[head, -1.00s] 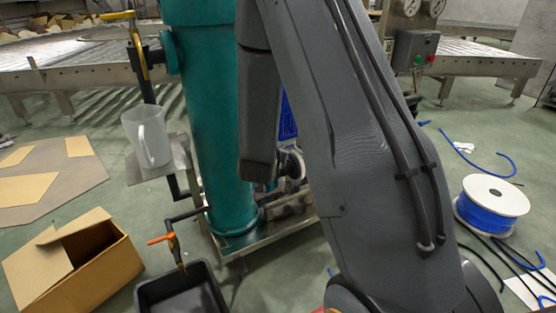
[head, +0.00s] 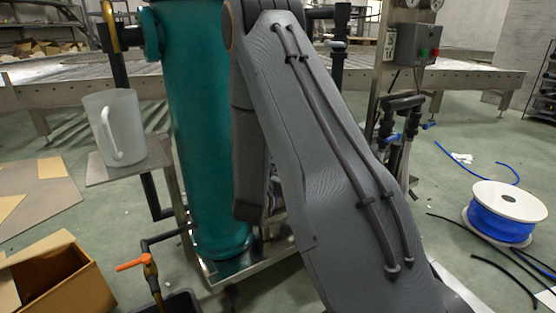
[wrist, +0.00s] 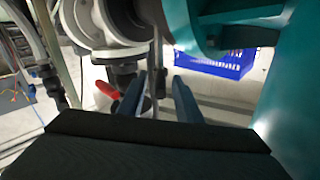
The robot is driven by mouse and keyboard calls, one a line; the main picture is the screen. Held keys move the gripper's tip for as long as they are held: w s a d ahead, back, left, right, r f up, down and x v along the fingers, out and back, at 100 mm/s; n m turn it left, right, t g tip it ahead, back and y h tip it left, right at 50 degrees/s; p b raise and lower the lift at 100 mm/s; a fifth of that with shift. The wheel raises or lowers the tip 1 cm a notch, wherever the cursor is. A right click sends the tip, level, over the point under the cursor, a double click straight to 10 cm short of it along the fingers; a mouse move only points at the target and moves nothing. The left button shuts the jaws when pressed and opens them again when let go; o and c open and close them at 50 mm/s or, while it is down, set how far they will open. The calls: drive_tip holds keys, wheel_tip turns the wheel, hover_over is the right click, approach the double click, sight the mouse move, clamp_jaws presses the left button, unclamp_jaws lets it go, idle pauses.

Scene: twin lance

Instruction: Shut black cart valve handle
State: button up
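My gripper (wrist: 160,100) shows in the wrist view as two blue-grey fingers with a gap between them. A thin dark upright bar (wrist: 155,62) appears in line with the gap; I cannot tell whether it is the black valve handle or whether it lies between the fingertips. A red handle (wrist: 107,90) is just left of the left finger, below pale pipe fittings (wrist: 105,22). In the head view my arm hides the gripper and part of the cart behind the teal cylinder (head: 205,130). I cannot clearly pick out the black handle there.
A mug (head: 115,128) stands on a small shelf (head: 100,176). An orange-handled valve (head: 131,264) and a cardboard box (head: 62,280) are at front left. A blue reel (head: 503,212) and loose hoses lie right. The wrist view shows a blue basket (wrist: 215,62) beyond the fingers.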

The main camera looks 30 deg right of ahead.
drive_tip(key=b+x, duration=0.2)
drive_tip(key=x, duration=0.3)
clamp_jaws()
